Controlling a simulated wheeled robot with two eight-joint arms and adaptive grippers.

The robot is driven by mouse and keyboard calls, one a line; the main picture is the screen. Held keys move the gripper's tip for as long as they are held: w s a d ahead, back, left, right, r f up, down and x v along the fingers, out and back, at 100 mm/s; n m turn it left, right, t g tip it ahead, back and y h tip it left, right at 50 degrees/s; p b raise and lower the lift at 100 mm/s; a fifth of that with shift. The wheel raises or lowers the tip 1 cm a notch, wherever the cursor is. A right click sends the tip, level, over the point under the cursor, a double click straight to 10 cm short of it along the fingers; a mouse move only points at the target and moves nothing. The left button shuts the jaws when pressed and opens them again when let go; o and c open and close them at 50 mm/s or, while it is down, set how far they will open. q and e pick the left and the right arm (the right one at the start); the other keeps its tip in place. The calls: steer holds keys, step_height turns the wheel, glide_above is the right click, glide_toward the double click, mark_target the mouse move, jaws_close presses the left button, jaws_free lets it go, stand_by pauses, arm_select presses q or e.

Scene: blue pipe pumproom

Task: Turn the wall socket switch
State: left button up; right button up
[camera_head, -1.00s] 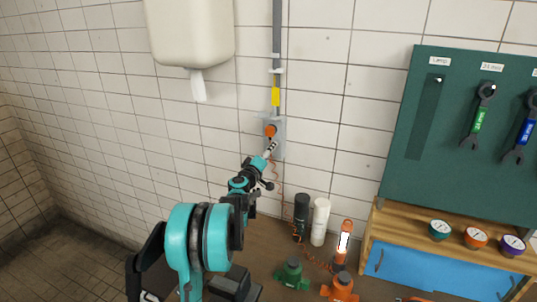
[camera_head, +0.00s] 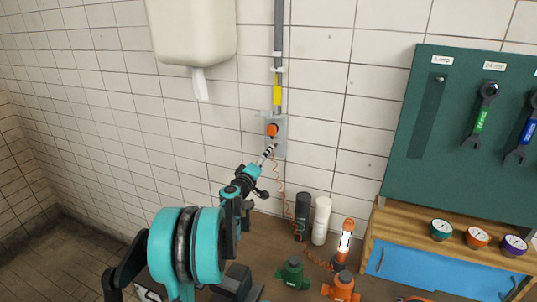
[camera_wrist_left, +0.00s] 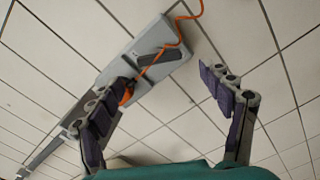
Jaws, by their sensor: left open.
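The wall socket (camera_head: 281,122) is a grey box on the tiled wall below a grey conduit, with an orange plug (camera_head: 272,130) in it. In the left wrist view the socket (camera_wrist_left: 175,67) lies beyond the fingers, with a dark, flat switch-like part (camera_wrist_left: 158,55) on its face. The plug (camera_wrist_left: 127,93) shows there partly behind the left-hand finger. My left gripper (camera_head: 267,153) is just below and in front of the socket in the head view. Its fingers (camera_wrist_left: 165,85) are spread wide and empty, and appear apart from the switch. My right gripper is not in view.
An orange cord (camera_head: 282,190) hangs from the socket to a lit orange lamp (camera_head: 345,240) on the bench. A cream dispenser (camera_head: 192,30) hangs upper left; a green tool board (camera_head: 400,180) is right.

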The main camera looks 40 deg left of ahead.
arm_select(q)
steer(key=v, duration=0.6)
steer(key=shift+s, duration=0.1)
stand_by(0.3)
steer(key=s+d+f+m+g+h+b, duration=0.1)
steer(key=d+f+m+h+b, duration=0.15)
steer(key=d, duration=0.75)
steer(key=s+d+f+m+g+h+b, duration=0.1)
steer(key=d+f+m+g+h, duration=0.2)
steer(key=d, duration=0.6)
steer(key=s+d+f+m+h+b, duration=0.2)
steer(key=d+m, duration=0.2)
steer(key=d, duration=0.6)
steer(key=s+d+f+m+g+b, duration=0.1)
steer(key=s+d+f+m+g, duration=0.1)
steer(key=s+f, duration=0.3)
steer(key=s+d+f+m+g+y+b, duration=0.1)
steer(key=s+d+f, duration=0.3)
steer(key=s, duration=0.4)
steer(key=s+d+f+m+g+y+b, duration=0.1)
steer(key=s+d+f+m+g+b, duration=0.2)
steer(key=s+f, duration=0.3)
steer(key=shift+s+d+f, duration=0.25)
steer(key=shift+s+f, duration=0.05)
steer(key=shift+f, duration=0.15)
